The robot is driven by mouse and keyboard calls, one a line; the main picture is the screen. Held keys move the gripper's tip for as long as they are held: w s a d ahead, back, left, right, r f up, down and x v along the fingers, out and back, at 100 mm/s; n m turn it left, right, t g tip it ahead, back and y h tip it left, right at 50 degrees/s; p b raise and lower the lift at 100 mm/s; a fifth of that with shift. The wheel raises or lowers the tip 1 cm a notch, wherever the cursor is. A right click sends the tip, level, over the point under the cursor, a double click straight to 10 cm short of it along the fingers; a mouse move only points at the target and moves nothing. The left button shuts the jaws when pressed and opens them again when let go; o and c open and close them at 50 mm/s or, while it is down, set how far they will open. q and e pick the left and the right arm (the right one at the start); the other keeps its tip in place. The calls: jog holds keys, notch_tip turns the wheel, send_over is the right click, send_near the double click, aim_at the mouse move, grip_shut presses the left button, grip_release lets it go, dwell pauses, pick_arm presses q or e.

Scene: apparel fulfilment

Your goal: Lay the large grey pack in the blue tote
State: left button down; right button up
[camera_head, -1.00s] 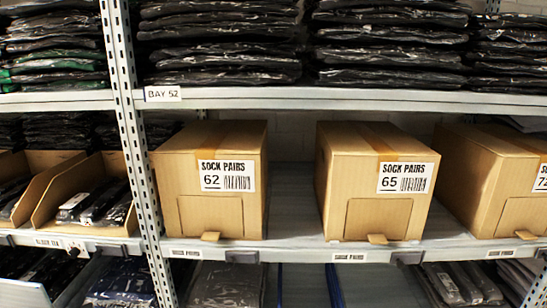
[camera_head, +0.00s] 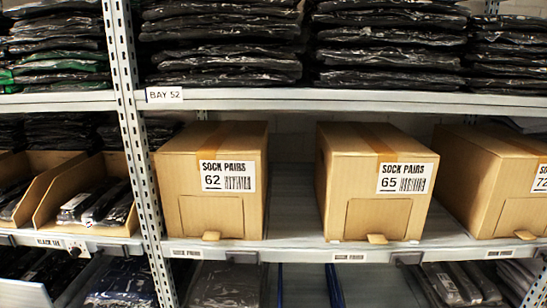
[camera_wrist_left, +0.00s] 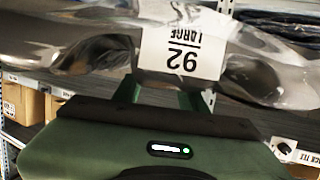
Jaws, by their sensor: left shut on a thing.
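The large grey pack (camera_wrist_left: 90,45) fills the top of the left wrist view. It is wrapped in shiny clear plastic and has a white label, upside down in that view, reading "LARGE 92". My left gripper (camera_wrist_left: 168,92) is shut on the pack's near edge, with its green fingers just below the label. The pack's far side is cut off by the frame. Neither gripper shows in the head view, and my right gripper is in no view. I cannot make out the blue tote in either view.
Sock cartons 62 (camera_head: 212,185) and 65 (camera_head: 375,185) stand on the middle shelf (camera_head: 300,248), with a gap between them. Black packs (camera_head: 390,45) are stacked above. A perforated upright (camera_head: 135,140) stands at left. Blue strips (camera_head: 335,285) and grey packs (camera_head: 226,285) show below.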

pick_arm(q)
jog(key=w+a+r+n+t+y, duration=0.1)
jog(key=w+r+n+y, duration=0.1)
jog(key=w+r, duration=0.35)
jog(key=w+a+r+n+y, duration=0.1)
jog(key=w+r, duration=0.2)
jog(key=r, duration=0.6)
jog(key=a+r+n+y, duration=0.3)
jog(key=r+y, duration=0.2)
jog(key=r, duration=1.2)
jog(key=d+f+m+h, duration=0.1)
jog(key=d+f+h, duration=0.1)
jog(key=d, duration=1.1)
jog(key=shift+f+m+h, duration=0.3)
jog(key=shift+f, duration=0.05)
